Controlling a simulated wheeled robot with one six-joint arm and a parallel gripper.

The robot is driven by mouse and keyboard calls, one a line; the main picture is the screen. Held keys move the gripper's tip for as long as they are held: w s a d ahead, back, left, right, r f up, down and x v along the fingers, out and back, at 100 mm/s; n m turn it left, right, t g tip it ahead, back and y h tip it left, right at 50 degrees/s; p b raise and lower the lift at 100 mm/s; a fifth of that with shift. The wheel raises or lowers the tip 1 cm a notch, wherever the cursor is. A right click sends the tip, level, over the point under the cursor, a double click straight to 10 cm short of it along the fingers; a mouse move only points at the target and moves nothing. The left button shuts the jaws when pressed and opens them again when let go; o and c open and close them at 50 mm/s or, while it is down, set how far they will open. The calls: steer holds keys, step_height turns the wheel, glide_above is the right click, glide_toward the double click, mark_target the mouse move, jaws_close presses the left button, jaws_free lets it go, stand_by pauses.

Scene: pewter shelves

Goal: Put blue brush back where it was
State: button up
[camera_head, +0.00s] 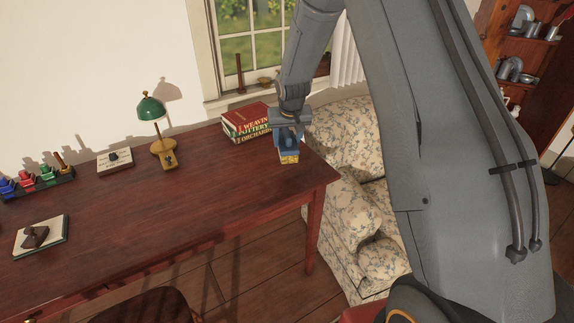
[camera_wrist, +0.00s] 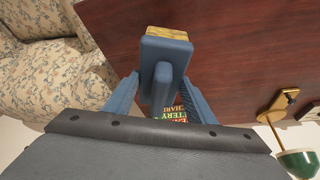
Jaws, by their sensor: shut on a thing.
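The blue brush (camera_head: 289,153) has a blue block body and yellow bristles, which show at its lower end in the head view. My gripper (camera_head: 289,132) is shut on the brush and points down at the right end of the dark red desk (camera_head: 190,205). In the wrist view, the blue brush (camera_wrist: 165,48) sticks out beyond the fingers of my gripper (camera_wrist: 160,84), its handle between them and yellow bristles at its far end. I cannot tell whether the bristles touch the desk top.
A stack of books (camera_head: 247,123) lies just left of my gripper. A green lamp (camera_head: 155,120), a small box (camera_head: 115,161), a rack of coloured items (camera_head: 35,182) and a book with a brown object (camera_head: 40,236) stand further left. A floral sofa (camera_head: 345,215) is right of the desk.

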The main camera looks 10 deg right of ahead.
steer(key=f, duration=0.1)
steer(key=f+p, duration=0.1)
steer(key=f, duration=0.3)
steer(key=shift+d+f, duration=0.15)
steer(key=shift+d, duration=0.15)
steer(key=shift+f+p, duration=0.75)
steer(key=shift+f, duration=1.35)
steer(key=shift+f, duration=0.1)
steer(key=o, duration=1.4)
